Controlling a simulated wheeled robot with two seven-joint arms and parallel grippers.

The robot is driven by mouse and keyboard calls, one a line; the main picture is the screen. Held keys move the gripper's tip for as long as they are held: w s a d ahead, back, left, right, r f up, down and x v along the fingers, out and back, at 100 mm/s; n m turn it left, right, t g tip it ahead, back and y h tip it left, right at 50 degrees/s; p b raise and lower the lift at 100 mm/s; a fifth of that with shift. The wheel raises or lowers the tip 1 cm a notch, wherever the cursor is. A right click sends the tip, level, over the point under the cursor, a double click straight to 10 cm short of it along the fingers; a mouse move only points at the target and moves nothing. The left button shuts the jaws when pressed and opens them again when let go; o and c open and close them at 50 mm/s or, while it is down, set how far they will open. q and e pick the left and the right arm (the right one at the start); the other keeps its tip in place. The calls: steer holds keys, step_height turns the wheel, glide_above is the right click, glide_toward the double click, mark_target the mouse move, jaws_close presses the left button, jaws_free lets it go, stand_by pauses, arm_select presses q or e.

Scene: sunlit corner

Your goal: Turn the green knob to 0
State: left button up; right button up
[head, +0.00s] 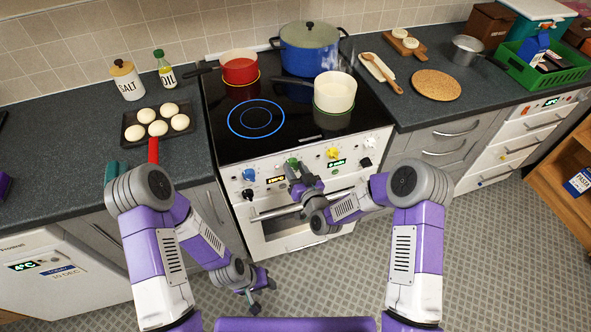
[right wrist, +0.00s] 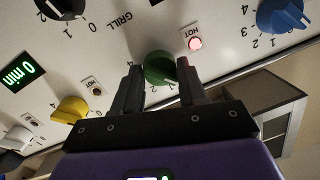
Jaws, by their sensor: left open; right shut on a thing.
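The green knob (head: 292,161) is on the white stove front, between the blue knob (head: 248,174) and the yellow knob (head: 333,153). My right gripper (head: 296,172) is at the green knob in the head view. In the right wrist view my right gripper (right wrist: 159,72) has one finger on each side of the green knob (right wrist: 158,63) and is shut on it. Parts of its number scale show around the fingers; its pointer setting cannot be read. My left gripper (head: 262,284) is open and empty, low above the floor in front of the stove.
A red lamp (right wrist: 195,44) marked HOT glows beside the green knob. A black knob (right wrist: 62,6) is close by. On the cooktop stand a red pot (head: 240,68), a blue pot (head: 309,52) and a cream pot (head: 335,92). An oven handle runs below the knobs.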

steer(key=o, duration=1)
steer(key=shift+o, duration=0.2)
steer(key=v, duration=0.7)
steer(key=shift+s+p, duration=0.25)
steer(key=shift+p, duration=0.05)
steer(key=shift+d, duration=0.1)
steer(key=s+d+f+m+g+h, duration=0.2)
steer(key=s+d+f+g, duration=0.2)
steer(key=s+f+g, duration=0.75)
steer(key=s+d+f+m+g, duration=0.1)
steer(key=s+f+g, duration=0.1)
steer(key=s, duration=0.4)
steer(key=s+d+f+m+g, duration=0.1)
steer(key=s+f, duration=0.4)
steer(key=s, duration=0.1)
steer(key=shift+s+d+g+h, duration=0.2)
steer(key=shift+d+g+h, duration=0.05)
steer(key=shift+g+h, duration=0.15)
